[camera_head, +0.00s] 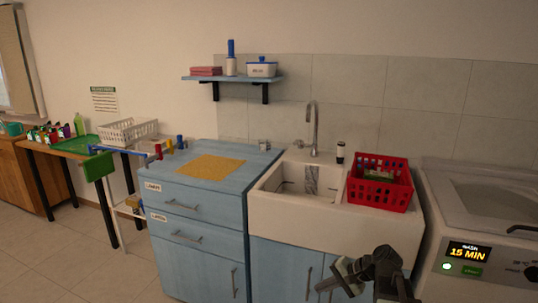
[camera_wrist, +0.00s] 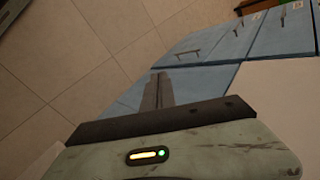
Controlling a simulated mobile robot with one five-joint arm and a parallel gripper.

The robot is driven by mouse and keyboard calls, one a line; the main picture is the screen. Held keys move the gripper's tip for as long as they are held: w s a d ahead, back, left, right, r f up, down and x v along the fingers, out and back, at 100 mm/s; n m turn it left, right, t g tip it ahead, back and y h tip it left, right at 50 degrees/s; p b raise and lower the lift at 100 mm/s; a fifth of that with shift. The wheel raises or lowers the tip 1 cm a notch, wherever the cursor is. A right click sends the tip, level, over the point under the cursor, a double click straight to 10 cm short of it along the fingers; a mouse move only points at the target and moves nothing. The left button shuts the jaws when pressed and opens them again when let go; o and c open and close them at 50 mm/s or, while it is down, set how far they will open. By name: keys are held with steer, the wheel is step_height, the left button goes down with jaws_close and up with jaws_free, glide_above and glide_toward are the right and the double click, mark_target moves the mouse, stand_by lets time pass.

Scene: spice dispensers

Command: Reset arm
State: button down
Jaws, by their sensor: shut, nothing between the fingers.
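My gripper (camera_head: 335,279) is at the bottom of the head view, in front of the blue cabinet doors under the sink. It is raised off the floor with nothing held. In the wrist view its fingers (camera_wrist: 158,92) are together, pointing toward the blue cabinet fronts, with no object between them. My dark arm link shows behind it at the lower right of the head view.
A white sink (camera_head: 270,208) holds a red basket (camera_head: 380,196) on its right side. A blue drawer cabinet (camera_head: 196,240) with a yellow cloth (camera_head: 211,167) stands left. A washing machine (camera_head: 480,275) stands right. Tiled floor (camera_head: 75,260) is free at the left.

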steer(key=s+a+f+n+g+h, duration=0.3)
steer(key=s+a+f+n+h, duration=0.3)
steer(key=a, duration=0.3)
steer(key=s+d+n+g+h, duration=0.1)
steer(key=s+d+n+h, duration=0.15)
steer(key=d, duration=0.45)
step_height(320, 180, up, 23)
steer(key=p, duration=2.3)
steer(key=shift+s+a+f+m+y, duration=0.15)
steer(key=shift+s+a+m+y, duration=0.1)
steer(key=shift+m+y, duration=0.1)
